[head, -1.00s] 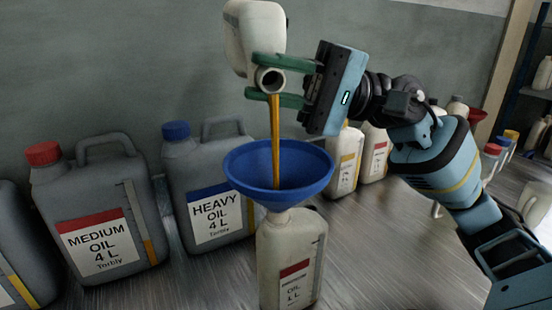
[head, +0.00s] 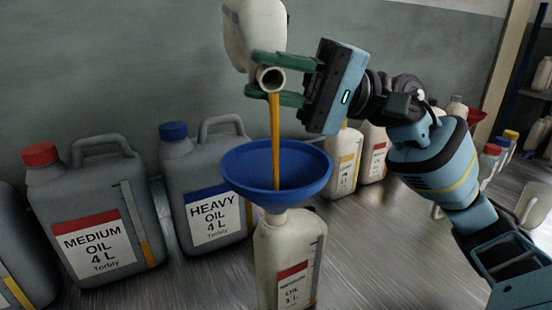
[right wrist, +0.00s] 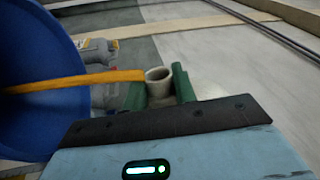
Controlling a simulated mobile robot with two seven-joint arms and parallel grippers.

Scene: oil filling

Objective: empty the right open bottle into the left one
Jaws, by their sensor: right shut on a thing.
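My right gripper (head: 278,78) is shut on the neck of a white bottle (head: 253,32), which is tipped over with its open mouth facing down and forward. A stream of golden oil (head: 275,130) runs from the mouth into a blue funnel (head: 262,168). The funnel sits in the top of an upright white 1 L bottle (head: 289,250) with a red label. In the right wrist view the held bottle's mouth (right wrist: 158,76) shows between the green fingers, with oil running left into the funnel (right wrist: 40,80). My left gripper is not in view.
A grey medium oil can (head: 92,210) with a red cap and a grey heavy oil can (head: 207,190) with a blue cap stand at left. Smaller white bottles (head: 372,155) stand behind. The metal bench (head: 385,250) is clear at front right.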

